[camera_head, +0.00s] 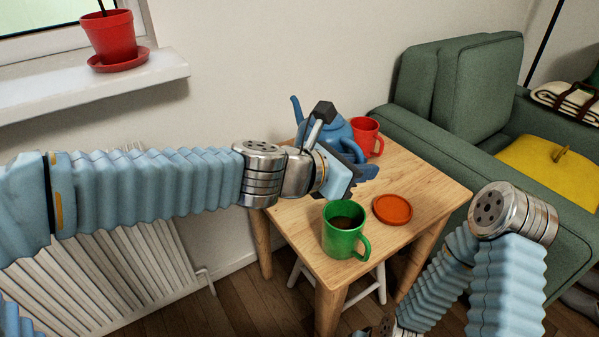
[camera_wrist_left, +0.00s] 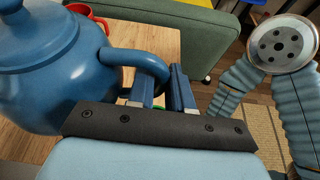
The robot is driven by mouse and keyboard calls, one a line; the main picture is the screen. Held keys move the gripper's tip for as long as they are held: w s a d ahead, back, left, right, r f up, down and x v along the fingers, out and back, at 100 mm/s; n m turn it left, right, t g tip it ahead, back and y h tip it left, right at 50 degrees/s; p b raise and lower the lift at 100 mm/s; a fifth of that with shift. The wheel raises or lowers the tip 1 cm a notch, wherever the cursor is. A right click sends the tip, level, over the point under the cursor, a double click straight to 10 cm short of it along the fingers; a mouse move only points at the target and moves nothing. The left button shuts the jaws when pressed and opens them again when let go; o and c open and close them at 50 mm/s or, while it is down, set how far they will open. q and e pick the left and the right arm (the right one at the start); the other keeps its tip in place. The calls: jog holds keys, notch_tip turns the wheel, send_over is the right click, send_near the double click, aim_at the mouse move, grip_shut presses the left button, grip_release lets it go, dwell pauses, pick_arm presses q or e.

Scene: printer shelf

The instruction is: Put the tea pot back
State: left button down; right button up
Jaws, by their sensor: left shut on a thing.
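The blue tea pot (camera_head: 330,130) is at the back corner of the small wooden table (camera_head: 425,190), partly hidden behind my left gripper (camera_head: 362,172). Its spout points left in the head view. In the left wrist view the tea pot (camera_wrist_left: 60,75) fills the left side, with its lid at the top edge. My left gripper (camera_wrist_left: 170,88) is shut on the tea pot's handle (camera_wrist_left: 140,60). The tea pot looks upright; its base is hidden, so I cannot tell whether it touches the table. My right gripper is not in view.
A red mug (camera_head: 367,134) stands close behind the tea pot. A green mug (camera_head: 343,232) with dark liquid and an orange coaster (camera_head: 392,209) are on the table's front half. A green armchair (camera_head: 450,100) stands right; a windowsill (camera_head: 110,85) with a red flowerpot (camera_head: 108,36) is left.

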pick_arm(q)
jog(key=w+a+f, duration=0.1)
jog(key=w, duration=0.1)
jog(key=w+a+f, duration=0.1)
jog(key=w+a, duration=0.1)
jog(key=w+a+f+b, duration=0.1)
jog(key=w, duration=0.1)
jog(key=shift+w+a+f, duration=0.3)
jog(key=shift+w, duration=0.05)
jog(key=w+a+f+b, duration=0.1)
jog(key=f, duration=0.1)
jog(key=w+f+b, duration=0.1)
jog(key=w+a+f, duration=0.1)
jog(key=w+f, duration=0.1)
jog(key=shift+a+f+b, duration=0.3)
jog(key=shift+f+b, duration=0.05)
jog(key=shift+b, duration=0.05)
jog(key=shift+w+a+f+b, duration=0.1)
jog(key=shift+w+f+b, duration=0.1)
jog(key=shift+f+b, duration=1.05)
jog(key=shift+f+p, duration=0.3)
jog(key=shift+f, duration=0.1)
jog(key=shift+f, duration=0.2)
jog(key=c, duration=1)
grip_release()
jog(key=shift+c, duration=0.2)
